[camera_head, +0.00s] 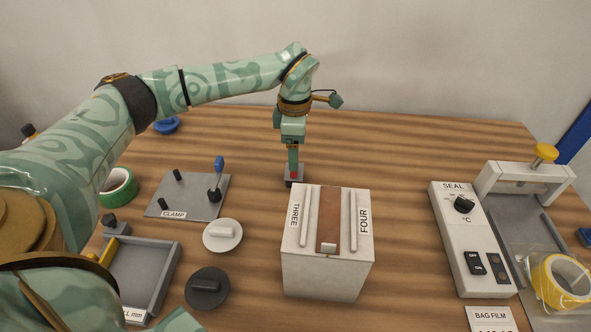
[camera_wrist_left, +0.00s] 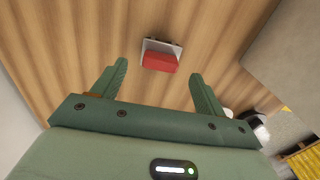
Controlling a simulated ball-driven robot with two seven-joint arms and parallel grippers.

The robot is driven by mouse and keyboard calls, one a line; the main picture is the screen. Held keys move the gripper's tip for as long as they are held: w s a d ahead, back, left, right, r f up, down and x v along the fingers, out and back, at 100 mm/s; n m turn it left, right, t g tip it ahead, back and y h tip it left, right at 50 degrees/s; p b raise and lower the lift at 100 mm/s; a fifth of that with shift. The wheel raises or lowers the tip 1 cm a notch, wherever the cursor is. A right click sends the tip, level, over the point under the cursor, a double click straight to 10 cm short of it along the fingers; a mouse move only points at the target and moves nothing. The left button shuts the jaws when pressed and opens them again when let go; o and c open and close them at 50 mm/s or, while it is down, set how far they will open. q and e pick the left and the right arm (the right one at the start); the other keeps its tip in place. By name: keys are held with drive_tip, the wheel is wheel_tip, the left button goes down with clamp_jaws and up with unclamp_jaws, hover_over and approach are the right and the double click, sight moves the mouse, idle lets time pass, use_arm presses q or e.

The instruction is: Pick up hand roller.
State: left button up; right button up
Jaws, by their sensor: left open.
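A small object with a red block on a grey base (camera_wrist_left: 160,58), which looks like the hand roller, lies on the wooden table. In the head view it shows (camera_head: 293,176) behind the white box, partly covered by my left gripper. My left gripper (camera_head: 292,168) points down over it. In the left wrist view the left gripper (camera_wrist_left: 159,72) is open and empty, and the red block sits just past the fingertips, between their lines. I cannot tell the exact gap. My right gripper is not in view.
A white box (camera_head: 322,270) marked THREE and FOUR stands close in front. A clamp plate (camera_head: 190,205), round lids (camera_head: 222,235), a grey tray (camera_head: 150,270) and green tape (camera_head: 118,187) lie left. A sealer (camera_head: 465,235) and yellow tape (camera_head: 562,285) are right.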

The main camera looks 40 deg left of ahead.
sight(297, 176)
use_arm(q)
wheel_tip(297, 176, down, 5)
drive_tip(key=shift+s+r+b, duration=0.1)
drive_tip(key=shift+r+b, duration=0.05)
drive_tip(key=shift+b, duration=0.95)
drive_tip(key=shift+f, duration=0.3)
drive_tip(key=shift+r, duration=0.15)
drive_tip(key=c, duration=1)
drive_tip(key=shift+o, duration=0.2)
drive_tip(key=shift+r, duration=0.1)
